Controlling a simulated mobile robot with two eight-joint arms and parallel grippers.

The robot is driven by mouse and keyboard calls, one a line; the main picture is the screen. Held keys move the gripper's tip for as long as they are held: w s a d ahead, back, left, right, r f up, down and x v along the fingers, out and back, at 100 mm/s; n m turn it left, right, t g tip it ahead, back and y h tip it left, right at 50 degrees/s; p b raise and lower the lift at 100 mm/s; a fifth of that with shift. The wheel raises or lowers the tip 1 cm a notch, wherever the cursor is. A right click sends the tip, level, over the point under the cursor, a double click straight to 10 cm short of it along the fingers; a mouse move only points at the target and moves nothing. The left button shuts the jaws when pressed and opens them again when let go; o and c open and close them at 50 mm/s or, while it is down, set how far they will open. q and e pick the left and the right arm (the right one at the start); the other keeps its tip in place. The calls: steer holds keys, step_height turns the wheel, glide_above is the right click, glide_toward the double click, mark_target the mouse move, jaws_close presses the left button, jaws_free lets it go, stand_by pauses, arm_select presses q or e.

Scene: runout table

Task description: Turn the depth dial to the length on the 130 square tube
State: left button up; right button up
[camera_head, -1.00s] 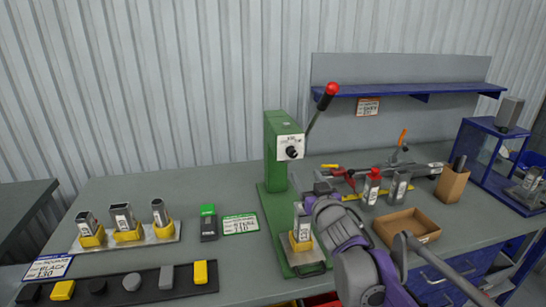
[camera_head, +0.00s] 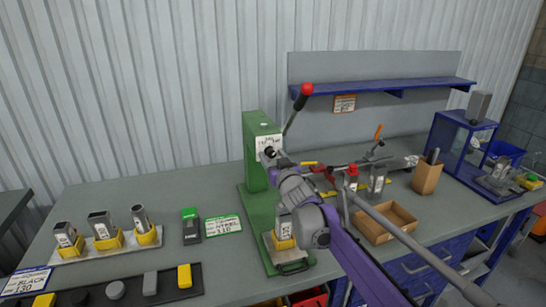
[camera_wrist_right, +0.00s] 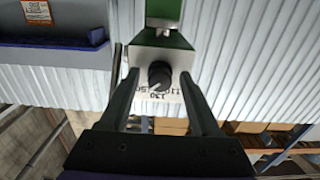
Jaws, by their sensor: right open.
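The depth dial (camera_head: 270,152) is a black knob on a white plate on the green press (camera_head: 258,190). In the right wrist view the dial (camera_wrist_right: 160,76) sits between the two fingers of my open right gripper (camera_wrist_right: 159,82). The plate shows 110, 130 and 150; I cannot tell its pointer setting or whether the fingers touch it. In the head view my right gripper (camera_head: 279,160) is at the plate. A grey tube (camera_head: 283,222) stands in a yellow holder at the press base. A blue-edged card (camera_head: 25,282) at the left reads BLACK 130. My left gripper is out of view.
Several tubes in yellow holders stand on a metal plate (camera_head: 78,257) at the left. A green-edged card (camera_head: 222,228) reads STEEL 110. The press lever (camera_head: 296,108) has a red knob and rises beside the dial.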

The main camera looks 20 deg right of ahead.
jaws_close()
stand_by(0.5)
steer(key=n+p, duration=0.1)
steer(key=n, duration=0.3)
steer(key=shift+d+n+p, duration=0.1)
steer(key=shift+n+p, duration=0.75)
steer(key=shift+n, duration=1.35)
jaws_free()
